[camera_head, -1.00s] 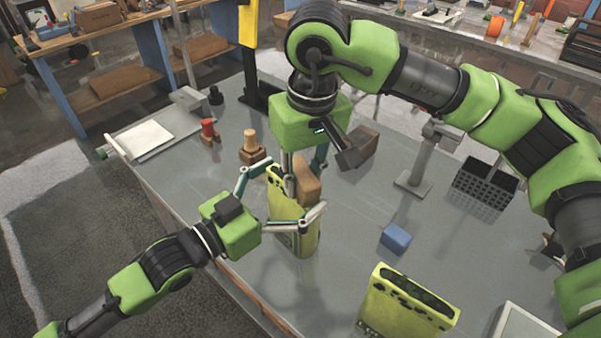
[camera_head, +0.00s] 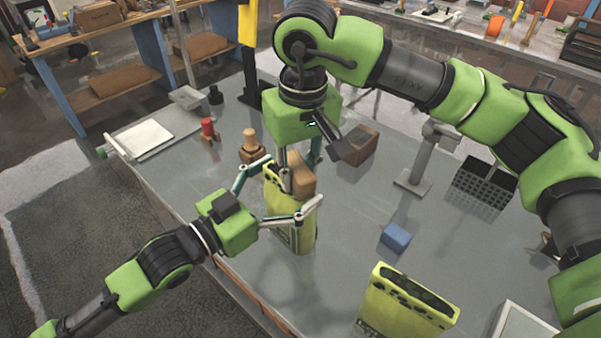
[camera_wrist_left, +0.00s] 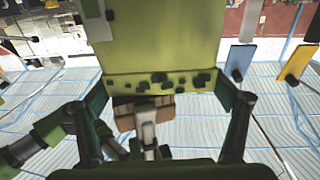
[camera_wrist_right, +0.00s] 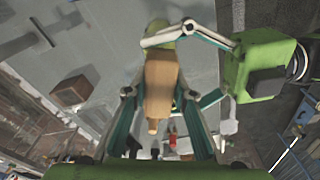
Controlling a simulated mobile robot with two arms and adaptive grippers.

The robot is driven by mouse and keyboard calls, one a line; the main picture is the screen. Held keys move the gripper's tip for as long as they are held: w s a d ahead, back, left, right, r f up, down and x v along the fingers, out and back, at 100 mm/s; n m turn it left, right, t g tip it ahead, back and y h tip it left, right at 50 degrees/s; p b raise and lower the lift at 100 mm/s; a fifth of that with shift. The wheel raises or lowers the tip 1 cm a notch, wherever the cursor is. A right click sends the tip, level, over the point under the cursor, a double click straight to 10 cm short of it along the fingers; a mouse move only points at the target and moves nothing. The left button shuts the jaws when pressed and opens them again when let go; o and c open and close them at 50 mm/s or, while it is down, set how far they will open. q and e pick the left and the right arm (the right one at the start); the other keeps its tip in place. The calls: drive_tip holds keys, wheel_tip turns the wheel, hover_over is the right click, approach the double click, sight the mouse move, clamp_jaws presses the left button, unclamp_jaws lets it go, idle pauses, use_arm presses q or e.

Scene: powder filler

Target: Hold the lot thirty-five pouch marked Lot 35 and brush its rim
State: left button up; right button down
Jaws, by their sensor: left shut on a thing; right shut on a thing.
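A yellow-green pouch (camera_head: 305,232) stands upright on the grey table, with dark spots along its top rim. My left gripper (camera_head: 281,193) is shut around its upper part, a finger on each side. The pouch fills the upper middle of the left wrist view (camera_wrist_left: 165,45). My right gripper (camera_head: 299,168) is shut on a brown wooden brush (camera_head: 301,180) at the pouch's rim; the brush also shows in the right wrist view (camera_wrist_right: 160,82). Its bristles are hidden, so contact is unclear. A second yellow-green pouch (camera_head: 395,315) stands at front right. No lot marking is readable.
A blue block (camera_head: 396,237), a grey stand (camera_head: 413,182) and a dark rack (camera_head: 485,182) lie to the right. A brown box (camera_head: 361,148) is behind the brush. A wooden knob (camera_head: 250,147) and red piece (camera_head: 208,129) stand behind left. The front middle table is clear.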

drive_tip(key=shift+w, duration=0.1)
idle(0.3)
drive_tip(key=shift+w+a, duration=0.8)
drive_tip(key=shift+w, duration=0.05)
drive_tip(key=shift+w+a, duration=0.1)
drive_tip(key=shift+w, duration=0.05)
drive_tip(key=shift+w+a+f, duration=0.1)
drive_tip(key=shift+w+a, duration=0.45)
drive_tip(key=shift+w, duration=0.2)
drive_tip(key=shift+a, duration=0.1)
